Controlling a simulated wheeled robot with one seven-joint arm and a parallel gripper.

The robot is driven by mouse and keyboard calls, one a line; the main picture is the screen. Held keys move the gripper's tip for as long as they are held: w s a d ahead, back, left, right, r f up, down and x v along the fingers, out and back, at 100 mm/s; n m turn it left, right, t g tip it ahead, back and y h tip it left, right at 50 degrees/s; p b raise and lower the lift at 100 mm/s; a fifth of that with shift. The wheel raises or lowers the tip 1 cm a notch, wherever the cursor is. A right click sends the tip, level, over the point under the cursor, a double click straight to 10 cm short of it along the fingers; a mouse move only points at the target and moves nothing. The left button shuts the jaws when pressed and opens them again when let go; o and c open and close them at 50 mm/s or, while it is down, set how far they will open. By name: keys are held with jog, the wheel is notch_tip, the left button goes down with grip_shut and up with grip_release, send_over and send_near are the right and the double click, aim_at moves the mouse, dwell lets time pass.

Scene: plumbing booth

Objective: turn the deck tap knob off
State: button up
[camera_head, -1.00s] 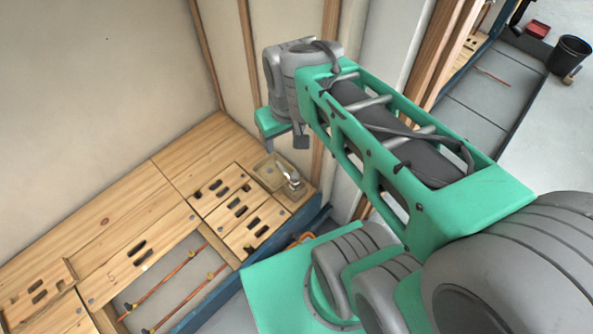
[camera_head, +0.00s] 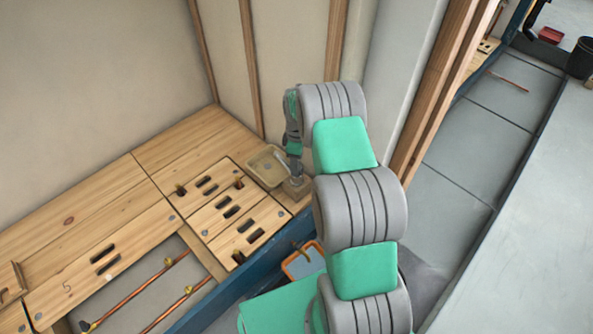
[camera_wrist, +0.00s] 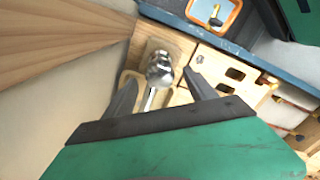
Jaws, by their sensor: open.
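The chrome deck tap (camera_head: 296,184) stands on a wooden block beside a small beige basin (camera_head: 262,170) at the deck's corner, partly hidden by my arm in the head view. In the wrist view the tap's rounded chrome knob (camera_wrist: 160,64) and its spout (camera_wrist: 150,98) show between my fingers. My gripper (camera_wrist: 163,70) is open, one finger on each side of the tap, pointing at it. I cannot tell whether either finger touches it. In the head view my gripper (camera_head: 294,148) is just above the tap, its fingers mostly hidden.
Wooden deck panels with slots (camera_head: 235,212) lie left of the tap. Copper pipes (camera_head: 150,283) run in an open bay in front. A blue beam (camera_head: 245,280) edges the deck, and an orange-rimmed tray (camera_head: 303,262) sits beyond it. Wall studs (camera_head: 333,40) rise behind.

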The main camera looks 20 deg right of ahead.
notch_tip(320, 180, down, 3)
jog(key=shift+f+b, duration=0.1)
jog(key=shift+b, duration=0.2)
jog(key=shift+c, duration=0.4)
jog(key=c, duration=1.3)
